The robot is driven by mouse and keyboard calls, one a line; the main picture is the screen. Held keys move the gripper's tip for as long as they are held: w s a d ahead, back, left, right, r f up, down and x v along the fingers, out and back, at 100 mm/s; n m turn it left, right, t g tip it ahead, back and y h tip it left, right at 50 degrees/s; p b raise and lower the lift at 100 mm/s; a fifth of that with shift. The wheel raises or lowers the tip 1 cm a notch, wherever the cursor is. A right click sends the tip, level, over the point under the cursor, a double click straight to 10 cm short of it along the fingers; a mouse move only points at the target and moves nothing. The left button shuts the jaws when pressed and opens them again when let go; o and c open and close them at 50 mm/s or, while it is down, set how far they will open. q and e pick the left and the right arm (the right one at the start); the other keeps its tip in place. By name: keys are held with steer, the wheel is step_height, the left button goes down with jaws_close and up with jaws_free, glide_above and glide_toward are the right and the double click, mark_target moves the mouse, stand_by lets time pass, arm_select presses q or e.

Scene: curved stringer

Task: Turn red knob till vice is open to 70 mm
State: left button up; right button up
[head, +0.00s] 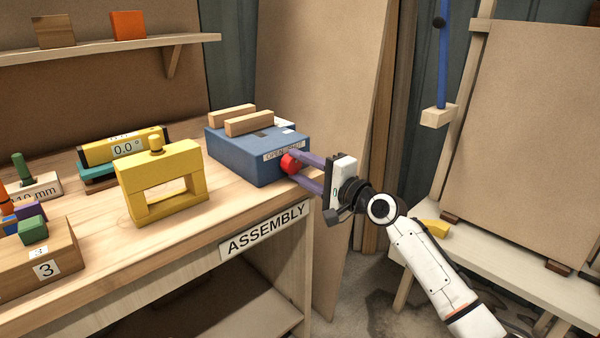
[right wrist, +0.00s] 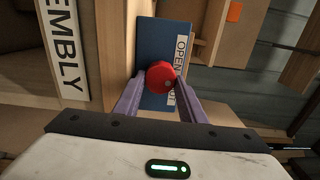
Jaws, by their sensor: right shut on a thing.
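The vice is a blue box (head: 243,157) at the right end of the assembly bench, with two wooden jaws (head: 249,123) on top and a gap between them. A label on its front reads "OPEN" with the rest partly hidden. The red knob (head: 290,164) sticks out of its front face; it also shows in the right wrist view (right wrist: 160,75). My right gripper (head: 298,166) reaches in from the right, its purple fingers shut on the red knob, one on each side. The jaw gap is too small to read in millimetres. My left gripper is not in view.
A yellow frame-shaped block (head: 163,182) stands left of the vice. Behind it is a yellow level (head: 122,147) reading 0.0°. A wooden box (head: 38,262) marked 3 and small coloured blocks fill the left end. Bare bench lies in front of the vice.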

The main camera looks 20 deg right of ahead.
steer(key=n+b, duration=0.1)
steer(key=n, duration=0.2)
steer(key=n+b, duration=0.1)
steer(key=n, duration=0.1)
steer(key=shift+n, duration=0.3)
steer(key=n+b, duration=0.1)
steer(key=n, duration=0.3)
steer(key=shift+a, duration=0.1)
steer(key=shift+r+n, duration=0.1)
steer(key=shift+n, duration=1.1)
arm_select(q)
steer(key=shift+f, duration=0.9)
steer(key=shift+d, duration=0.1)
arm_select(e)
steer(key=shift+n, duration=0.3)
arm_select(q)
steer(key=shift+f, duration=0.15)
arm_select(e)
steer(key=o, duration=1)
steer(key=shift+o, duration=0.2)
steer(key=shift+s, duration=0.1)
